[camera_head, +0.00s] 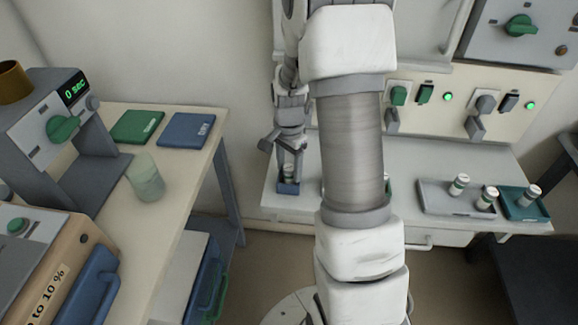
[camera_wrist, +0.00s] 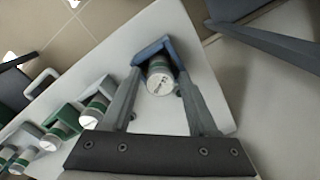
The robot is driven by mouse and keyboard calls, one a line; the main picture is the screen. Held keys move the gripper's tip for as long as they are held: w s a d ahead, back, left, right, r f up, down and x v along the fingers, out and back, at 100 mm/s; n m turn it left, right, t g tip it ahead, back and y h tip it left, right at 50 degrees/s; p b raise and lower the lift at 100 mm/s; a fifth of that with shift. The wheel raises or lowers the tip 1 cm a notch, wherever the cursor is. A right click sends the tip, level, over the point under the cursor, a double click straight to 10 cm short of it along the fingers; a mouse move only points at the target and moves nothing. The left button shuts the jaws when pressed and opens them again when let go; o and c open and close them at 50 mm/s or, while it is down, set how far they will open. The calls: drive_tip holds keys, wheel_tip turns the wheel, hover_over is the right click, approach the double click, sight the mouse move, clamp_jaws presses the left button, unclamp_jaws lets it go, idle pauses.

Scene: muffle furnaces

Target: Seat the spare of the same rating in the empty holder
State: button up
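A white fuse-like cylinder with a green band (camera_head: 289,171) stands upright in a blue holder (camera_head: 288,188) at the left of the far bench. In the wrist view the cylinder's marked white end (camera_wrist: 159,83) faces the camera, inside the blue holder (camera_wrist: 152,47). My gripper (camera_wrist: 159,84) is open, its fingers on either side of this cylinder with what looks like a small gap; it also shows in the head view (camera_head: 287,150). I cannot make out an empty holder.
A wall panel (camera_head: 460,105) with green lamps and switches stands behind the bench. My arm hides the bench's middle. The left table holds a beaker (camera_head: 146,180), a green pad (camera_head: 137,126), a blue pad (camera_head: 186,130) and a timer instrument (camera_head: 50,120).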

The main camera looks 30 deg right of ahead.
drive_tip(key=shift+o, duration=1)
wheel_tip(320, 180, up, 18)
drive_tip(key=p, duration=0.4)
drive_tip(key=shift+f, duration=0.25)
